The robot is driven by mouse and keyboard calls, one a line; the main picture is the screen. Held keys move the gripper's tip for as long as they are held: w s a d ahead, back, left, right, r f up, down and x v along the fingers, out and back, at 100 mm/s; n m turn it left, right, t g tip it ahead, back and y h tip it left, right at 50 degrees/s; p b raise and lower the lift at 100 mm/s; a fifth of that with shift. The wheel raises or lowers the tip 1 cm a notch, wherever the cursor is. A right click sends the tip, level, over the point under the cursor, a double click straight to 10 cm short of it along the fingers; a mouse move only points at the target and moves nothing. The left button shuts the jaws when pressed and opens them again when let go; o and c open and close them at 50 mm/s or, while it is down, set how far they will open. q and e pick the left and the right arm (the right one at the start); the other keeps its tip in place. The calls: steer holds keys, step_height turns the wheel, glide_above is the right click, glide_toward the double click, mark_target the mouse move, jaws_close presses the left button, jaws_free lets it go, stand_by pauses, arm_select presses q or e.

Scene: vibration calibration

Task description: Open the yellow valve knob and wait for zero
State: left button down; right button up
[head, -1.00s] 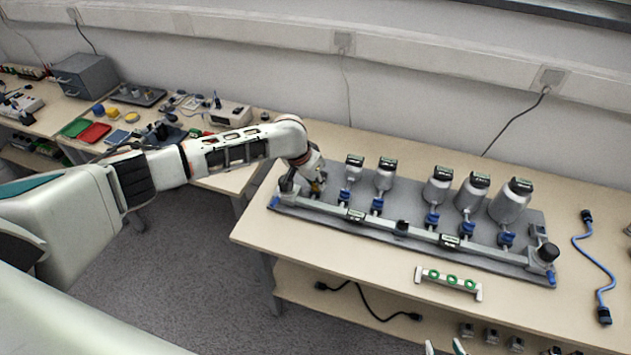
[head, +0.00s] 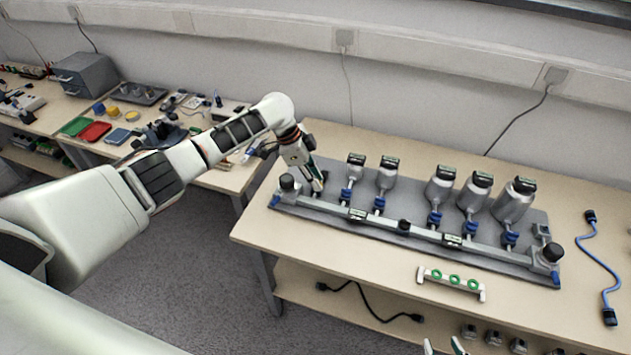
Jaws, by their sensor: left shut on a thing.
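A grey manifold plate (head: 400,236) lies on the wooden bench, with a long pipe and several silver canisters (head: 513,201) on blue-collared stems. My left gripper (head: 317,186) reaches down to the plate's left end, beside a black-topped post (head: 287,184). It is shut on a small part there. The yellow valve knob cannot be made out now; the fingers and wrist cover that spot. My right gripper (head: 443,347) shows only as two spread pale tips at the bottom edge.
A white holder with green rings (head: 452,281) lies at the bench's front. A blue cable (head: 598,262) lies at the right. A second bench with red and green trays (head: 94,132) stands at the left. The bench front left of the holder is clear.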

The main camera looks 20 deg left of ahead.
arm_select(q)
steer(key=shift+f+m+g+b, duration=0.2)
steer(key=shift+m+g+b, duration=0.2)
steer(key=shift+m+b, duration=0.55)
steer(key=shift+m, duration=0.55)
steer(key=shift+r+m+g+b, duration=0.1)
steer(key=shift+m+g+b, duration=0.2)
steer(key=shift+m+b, duration=0.1)
arm_select(e)
steer(key=shift+w+a+f+y, duration=0.3)
steer(key=shift+w+a+f, duration=0.1)
steer(key=shift+a+f, duration=0.2)
arm_select(q)
steer(key=c, duration=1.8)
jaws_free()
steer(key=shift+c, duration=0.2)
arm_select(e)
steer(key=shift+r, duration=0.1)
arm_select(q)
steer(key=shift+w+r, duration=0.1)
arm_select(e)
steer(key=shift+d, duration=0.15)
